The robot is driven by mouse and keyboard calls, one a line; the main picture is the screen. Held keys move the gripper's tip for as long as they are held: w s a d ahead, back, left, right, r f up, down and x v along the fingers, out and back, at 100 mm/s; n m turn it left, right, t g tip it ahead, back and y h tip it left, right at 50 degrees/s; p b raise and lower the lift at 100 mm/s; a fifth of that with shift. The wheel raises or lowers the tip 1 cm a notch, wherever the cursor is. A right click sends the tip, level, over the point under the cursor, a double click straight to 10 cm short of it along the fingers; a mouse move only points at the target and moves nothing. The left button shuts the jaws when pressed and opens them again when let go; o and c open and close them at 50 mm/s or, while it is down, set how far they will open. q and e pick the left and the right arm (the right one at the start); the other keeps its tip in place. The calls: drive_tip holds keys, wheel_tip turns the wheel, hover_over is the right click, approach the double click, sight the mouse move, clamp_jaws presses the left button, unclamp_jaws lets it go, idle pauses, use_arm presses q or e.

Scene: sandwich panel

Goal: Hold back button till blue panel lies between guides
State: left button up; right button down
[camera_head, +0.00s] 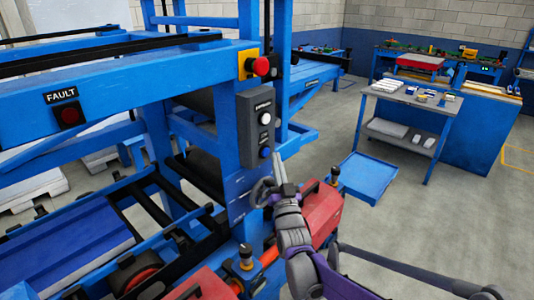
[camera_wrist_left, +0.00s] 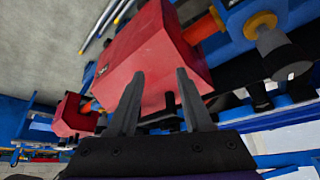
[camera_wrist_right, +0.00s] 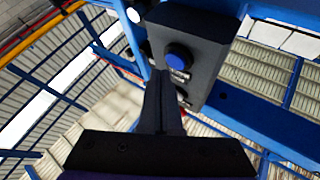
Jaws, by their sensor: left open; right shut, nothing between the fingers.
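A dark control box (camera_head: 257,130) on the blue post carries a white button (camera_head: 265,118) above a blue button (camera_head: 265,153). My right gripper (camera_head: 277,162) is shut and empty, its tips close to the blue button. In the right wrist view the blue button (camera_wrist_right: 178,57) shows just beyond the shut fingers (camera_wrist_right: 161,80); I cannot tell whether they touch it. The blue panel (camera_head: 70,240), with a pale edge, lies flat on the machine at lower left. My left gripper (camera_wrist_left: 158,80) is open in front of a red block (camera_wrist_left: 155,60); nothing shows between its fingers.
Open floor lies at right.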

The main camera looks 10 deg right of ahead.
drive_tip(key=shift+w+a, duration=0.1)
drive_tip(key=shift+w+a, duration=0.15)
drive_tip(key=shift+w, duration=0.1)
drive_tip(key=shift+w+a, duration=0.25)
drive_tip(key=shift+w, duration=0.05)
idle(5.3)
drive_tip(key=shift+s+d, duration=0.5)
drive_tip(key=shift+s, duration=0.15)
idle(0.3)
drive_tip(key=shift+s+d, duration=0.8)
drive_tip(key=shift+s, duration=0.2)
drive_tip(key=shift+s+d, duration=0.75)
drive_tip(key=shift+s, duration=0.2)
